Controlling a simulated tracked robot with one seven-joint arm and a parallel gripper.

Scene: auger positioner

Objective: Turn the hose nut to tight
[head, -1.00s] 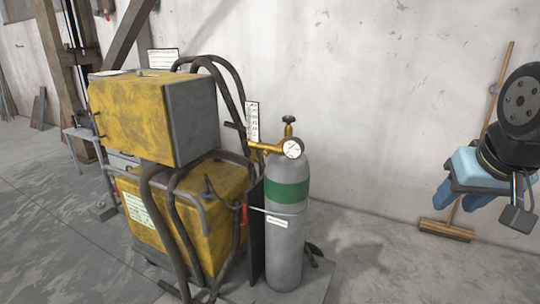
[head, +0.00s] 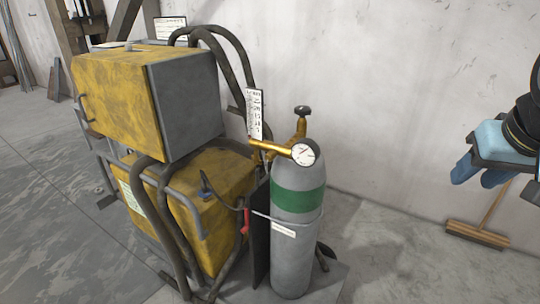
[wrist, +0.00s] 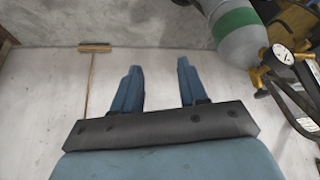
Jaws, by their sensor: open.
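A grey gas cylinder with a green band (head: 298,205) stands upright in front of the yellow welding machine. A brass regulator (head: 270,148) with a round white gauge (head: 305,154) and a dark-topped valve (head: 302,112) sits on its top. The hose nut is too small to tell apart on the brass fitting. My gripper (head: 466,170) is at the right, well apart from the cylinder, with blue fingers. In the wrist view my gripper (wrist: 158,75) is open and empty; the cylinder (wrist: 235,35) and gauge (wrist: 283,54) show at upper right.
The yellow welding machine (head: 115,98) with thick dark hoses (head: 165,225) stands left of the cylinder. A white scale label (head: 256,115) is behind the regulator. A broom (head: 478,234) leans on the wall at right. Floor between cylinder and broom is clear.

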